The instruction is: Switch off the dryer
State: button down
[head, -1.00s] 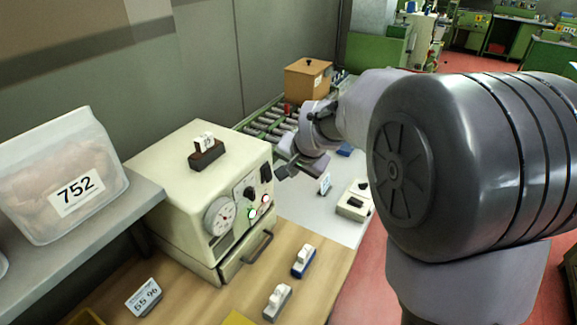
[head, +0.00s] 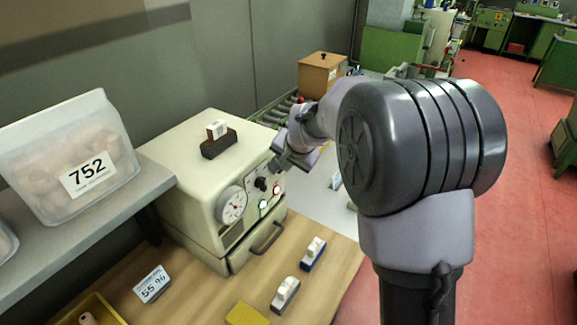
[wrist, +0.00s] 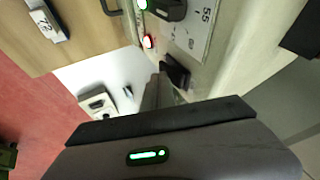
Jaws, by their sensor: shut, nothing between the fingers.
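The dryer (head: 190,185) is a cream box with a round dial (head: 232,204), a black knob (head: 261,183), a lit green lamp (head: 262,204) and a lit red lamp (head: 276,190) on its front. My gripper (head: 278,164) is shut and empty, at the upper right of that front panel, and hides part of it. In the wrist view the panel shows at the top, with the knob (wrist: 170,8), green lamp (wrist: 143,4) and red lamp (wrist: 148,41). A dark piece at the fingertips may be a switch or a finger; I cannot tell whether they touch.
A small holder (head: 219,145) stands on the dryer. A bag marked 752 (head: 75,165) sits on the left shelf. A "55 %" card (head: 152,284) and small blocks (head: 313,252) lie on the wooden bench (head: 215,285). A wooden box (head: 322,75) stands behind, on the roller conveyor.

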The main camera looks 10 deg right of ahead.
jog(key=shift+w+r+t+y+b, duration=0.15)
jog(key=shift+r+t+y+b, duration=0.15)
jog(key=shift+r+b, duration=0.4)
dwell(0.5)
